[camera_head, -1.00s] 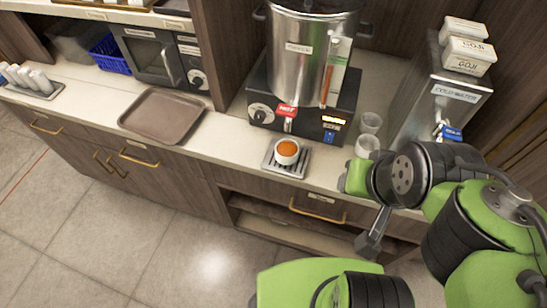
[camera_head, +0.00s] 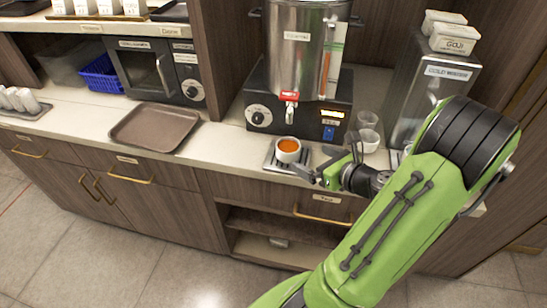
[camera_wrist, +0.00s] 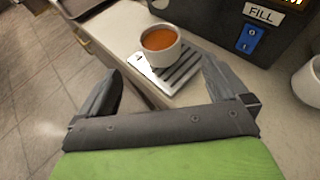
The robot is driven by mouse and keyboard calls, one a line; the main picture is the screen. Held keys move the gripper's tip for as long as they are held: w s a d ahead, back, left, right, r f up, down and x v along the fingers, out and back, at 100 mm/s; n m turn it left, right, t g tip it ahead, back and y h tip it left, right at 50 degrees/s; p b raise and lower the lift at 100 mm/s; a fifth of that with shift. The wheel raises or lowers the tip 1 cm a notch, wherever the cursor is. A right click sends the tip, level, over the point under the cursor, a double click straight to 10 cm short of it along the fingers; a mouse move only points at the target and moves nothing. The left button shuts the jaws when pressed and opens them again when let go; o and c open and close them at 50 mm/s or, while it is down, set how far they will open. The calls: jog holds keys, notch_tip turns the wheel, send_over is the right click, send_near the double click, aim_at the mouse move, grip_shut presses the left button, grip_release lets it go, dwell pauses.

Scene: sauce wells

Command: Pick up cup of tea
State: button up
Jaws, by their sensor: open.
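The cup of tea (camera_head: 288,150) is a small white cup filled with orange-brown tea. It stands upright on the metal drip tray (camera_head: 270,163) below the red tap of the urn. In the wrist view the cup (camera_wrist: 160,45) sits ahead of the fingers, on the slotted tray (camera_wrist: 178,77). My gripper (camera_head: 312,168) is open and empty, just right of and in front of the cup, apart from it. In the wrist view the two fingers of my gripper (camera_wrist: 158,90) are spread wide, with the cup beyond their tips and between them.
The steel urn (camera_head: 300,50) on its black base stands behind the cup. Clear glasses (camera_head: 368,139) stand to the right, near a steel dispenser (camera_head: 430,90). A brown tray (camera_head: 155,128) lies on the counter to the left. The counter's front edge (camera_head: 225,162) is close.

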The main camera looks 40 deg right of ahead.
aim_at(282, 146)
jog(key=b+x, duration=0.2)
jog(key=x, duration=1.1)
jog(key=shift+w+f, duration=0.25)
jog(key=shift+s, duration=0.1)
jog(key=shift+r, duration=0.1)
jog(key=c, duration=1.2)
